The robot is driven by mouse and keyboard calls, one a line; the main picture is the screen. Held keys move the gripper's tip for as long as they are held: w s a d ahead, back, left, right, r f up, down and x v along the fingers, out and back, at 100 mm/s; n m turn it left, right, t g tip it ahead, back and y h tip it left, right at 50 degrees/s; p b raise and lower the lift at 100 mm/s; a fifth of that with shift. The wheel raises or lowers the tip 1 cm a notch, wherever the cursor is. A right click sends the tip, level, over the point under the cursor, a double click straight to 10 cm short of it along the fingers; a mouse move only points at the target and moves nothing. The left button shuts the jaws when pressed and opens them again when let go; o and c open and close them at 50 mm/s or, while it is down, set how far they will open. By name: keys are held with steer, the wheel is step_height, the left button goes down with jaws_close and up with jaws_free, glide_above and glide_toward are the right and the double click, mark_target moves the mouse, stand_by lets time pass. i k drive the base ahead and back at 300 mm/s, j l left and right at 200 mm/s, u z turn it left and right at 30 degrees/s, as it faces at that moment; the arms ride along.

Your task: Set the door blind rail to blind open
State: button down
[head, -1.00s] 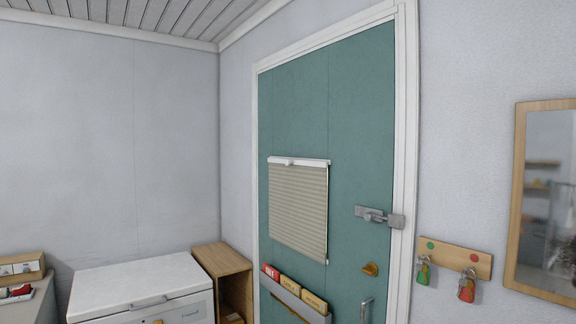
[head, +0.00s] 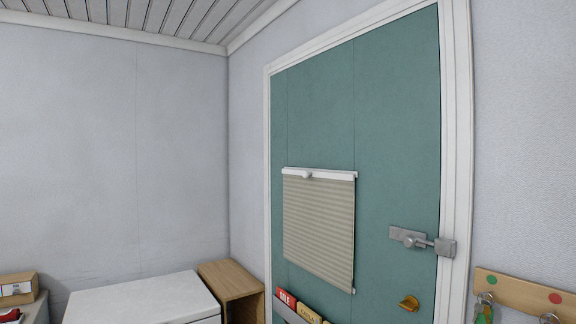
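The door blind (head: 318,228) is a beige pleated shade on the teal door (head: 400,130). It hangs extended below a white rail (head: 335,175) at its top. A small white knob (head: 307,175) sits on the rail, left of its middle. A thin rail edges the bottom of the shade. My gripper is not in view.
A grey slide bolt (head: 422,241) and a brass knob (head: 409,303) are on the door's right side. A pocket with cards (head: 287,299) is below the blind. A white chest (head: 145,300) and a wooden shelf unit (head: 232,283) stand to the left. A key rack (head: 520,292) hangs at right.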

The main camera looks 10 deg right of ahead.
mark_target(348, 178)
steer(key=i+u, duration=0.25)
steer(key=i, duration=1.2)
